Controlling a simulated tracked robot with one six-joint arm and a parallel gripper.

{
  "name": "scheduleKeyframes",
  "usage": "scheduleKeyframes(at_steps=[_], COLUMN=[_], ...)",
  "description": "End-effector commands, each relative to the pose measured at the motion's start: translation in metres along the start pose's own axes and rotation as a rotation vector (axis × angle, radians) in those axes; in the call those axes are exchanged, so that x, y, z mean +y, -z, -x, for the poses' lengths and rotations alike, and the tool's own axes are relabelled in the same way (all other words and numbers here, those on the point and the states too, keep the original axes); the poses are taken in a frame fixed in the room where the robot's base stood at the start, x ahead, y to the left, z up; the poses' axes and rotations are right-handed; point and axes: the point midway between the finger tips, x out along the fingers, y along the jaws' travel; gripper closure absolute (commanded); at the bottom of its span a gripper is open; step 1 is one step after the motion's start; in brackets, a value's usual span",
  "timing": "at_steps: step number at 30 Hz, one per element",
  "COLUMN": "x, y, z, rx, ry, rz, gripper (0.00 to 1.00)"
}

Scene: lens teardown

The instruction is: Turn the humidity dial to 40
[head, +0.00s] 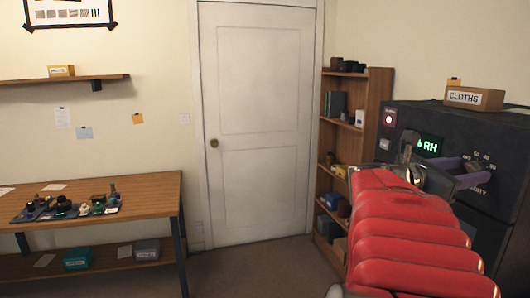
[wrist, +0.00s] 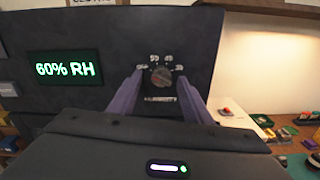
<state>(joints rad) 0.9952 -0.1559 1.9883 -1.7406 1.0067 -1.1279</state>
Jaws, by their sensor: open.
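The humidity dial (wrist: 161,77) is a small dark round knob on the front of the dark cabinet (wrist: 110,30), with small pale numbers in an arc above it. Its exact pointer direction is too small to tell. The green display (wrist: 68,69) left of it reads 60% RH. My gripper (wrist: 159,88) is open, with its purple fingers on either side of the dial in the wrist view. I cannot tell whether they touch it. In the head view my gripper (head: 452,168) is at the cabinet front, and the display (head: 428,145) is partly covered by my arm.
A box labelled CLOTHS (head: 474,99) sits on the cabinet top. A workbench (head: 150,190) with small parts is at the left, and a closed door (head: 262,120) is behind.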

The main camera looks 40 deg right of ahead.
Motion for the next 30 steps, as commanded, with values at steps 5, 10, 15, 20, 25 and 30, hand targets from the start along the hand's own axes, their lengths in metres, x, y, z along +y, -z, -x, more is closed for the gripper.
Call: scheduleKeyframes(at_steps=[5, 10, 15, 20, 25, 30], x=[0.0, 0.0, 0.0, 0.0, 0.001, 0.001], y=[0.0, 0.0, 0.0, 0.0, 0.0, 0.0], z=[-0.005, -0.005, -0.004, -0.004, -0.004, 0.0], rx=[0.0, 0.0, 0.0, 0.0, 0.0, 0.0], ry=[0.0, -0.001, -0.001, -0.001, -0.003, -0.006], rz=[0.0, 0.0, 0.0, 0.0, 0.001, 0.0], gripper=[0.55, 0.55, 0.65, 0.76, 0.88, 0.94])
